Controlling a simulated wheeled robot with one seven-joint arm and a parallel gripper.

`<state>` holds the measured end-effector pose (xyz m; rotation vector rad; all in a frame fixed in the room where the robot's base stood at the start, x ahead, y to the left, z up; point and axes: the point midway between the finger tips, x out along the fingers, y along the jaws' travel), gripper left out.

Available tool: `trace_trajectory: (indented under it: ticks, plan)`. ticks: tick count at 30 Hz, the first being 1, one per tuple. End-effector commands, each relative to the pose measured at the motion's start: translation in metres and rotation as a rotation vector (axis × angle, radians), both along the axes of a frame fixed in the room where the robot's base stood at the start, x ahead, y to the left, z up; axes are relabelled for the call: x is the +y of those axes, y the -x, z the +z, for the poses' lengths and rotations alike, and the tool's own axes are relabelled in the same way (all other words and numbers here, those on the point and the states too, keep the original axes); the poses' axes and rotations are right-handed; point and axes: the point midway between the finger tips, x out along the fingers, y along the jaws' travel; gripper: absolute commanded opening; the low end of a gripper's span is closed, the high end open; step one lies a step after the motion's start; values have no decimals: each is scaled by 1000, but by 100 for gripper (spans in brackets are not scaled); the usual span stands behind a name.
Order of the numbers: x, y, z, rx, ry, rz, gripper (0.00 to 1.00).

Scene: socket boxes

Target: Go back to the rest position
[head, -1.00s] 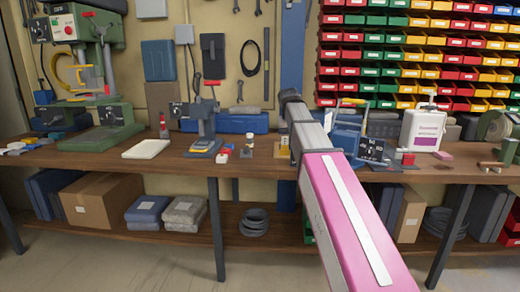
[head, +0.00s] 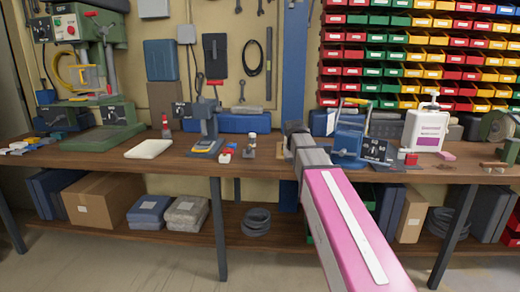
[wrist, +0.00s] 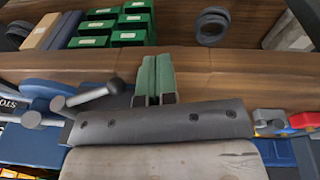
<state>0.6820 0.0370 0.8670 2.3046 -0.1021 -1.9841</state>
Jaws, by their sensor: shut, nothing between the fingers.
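My gripper (wrist: 155,80) shows in the wrist view with its two green fingers together and nothing between them. The fingers point toward the front edge of the workbench (wrist: 230,62). In the head view my pink and grey arm reaches forward over the workbench (head: 270,172), and its end hides the gripper's fingers. A blue machine with a lever (head: 348,145) stands just right of the arm's end; it also shows at the left of the wrist view (wrist: 30,95).
A white bottle (head: 425,128) stands at the right. The lower shelf holds a cardboard box (head: 100,198) and black rings (head: 256,222). The floor in front is clear.

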Motion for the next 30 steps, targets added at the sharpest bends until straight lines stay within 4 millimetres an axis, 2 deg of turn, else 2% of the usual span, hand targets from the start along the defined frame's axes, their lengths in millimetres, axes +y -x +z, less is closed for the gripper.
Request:
trace_trajectory:
  ticks: [1, 3, 15, 24, 30]
  plan:
    - [-3, 11, -19, 11, -4, 0, 0]
    - [-6, 20, -42, 19, -11, 1, 0]
    - [-21, 84, -160, 73, -51, 2, 0]
    - [-31, 144, -234, 111, -84, -7, 0]
    - [-35, 182, -272, 132, -104, -16, 0]
